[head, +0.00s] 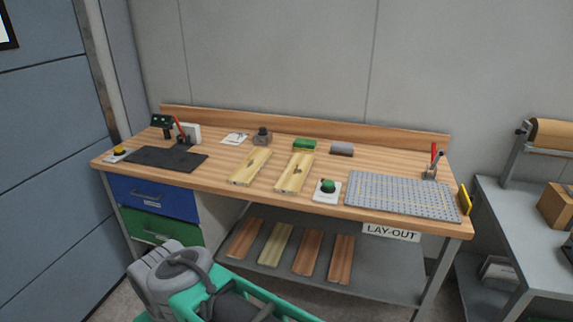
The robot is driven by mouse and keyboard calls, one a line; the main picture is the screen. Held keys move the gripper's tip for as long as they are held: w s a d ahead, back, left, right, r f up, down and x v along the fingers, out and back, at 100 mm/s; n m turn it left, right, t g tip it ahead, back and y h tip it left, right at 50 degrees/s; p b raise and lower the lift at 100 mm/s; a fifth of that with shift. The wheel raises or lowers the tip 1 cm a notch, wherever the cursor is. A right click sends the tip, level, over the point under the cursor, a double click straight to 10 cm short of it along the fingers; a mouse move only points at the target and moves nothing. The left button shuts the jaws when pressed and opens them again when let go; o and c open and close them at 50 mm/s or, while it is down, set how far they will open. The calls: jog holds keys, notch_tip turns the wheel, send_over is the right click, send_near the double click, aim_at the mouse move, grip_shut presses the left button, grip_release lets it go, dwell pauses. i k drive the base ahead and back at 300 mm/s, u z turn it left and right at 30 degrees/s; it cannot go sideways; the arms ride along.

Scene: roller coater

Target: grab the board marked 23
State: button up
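Two pale wooden boards lie flat on the workbench top (222,180). The left board (250,167) and the right board (294,172) each carry a small dark mark, too small to read. Several more boards lie on the grey lower shelf: a reddish one at the left (245,238), a paler one (275,244), and two reddish ones, one in the middle (308,252) and one at the right (341,259). I cannot read a 23 on any board. Parts of my own body show at the bottom, but my gripper is not in view.
A green push button (327,190) stands right of the right board. A grey perforated plate (400,195) covers the bench's right end; a black mat (165,159) lies left. Green (304,145) and grey (341,149) blocks lie behind. A grey side table (530,220) stands right.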

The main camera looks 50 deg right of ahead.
aim_at(248, 170)
jog(key=i, duration=3.4)
jog(key=z, duration=3.75)
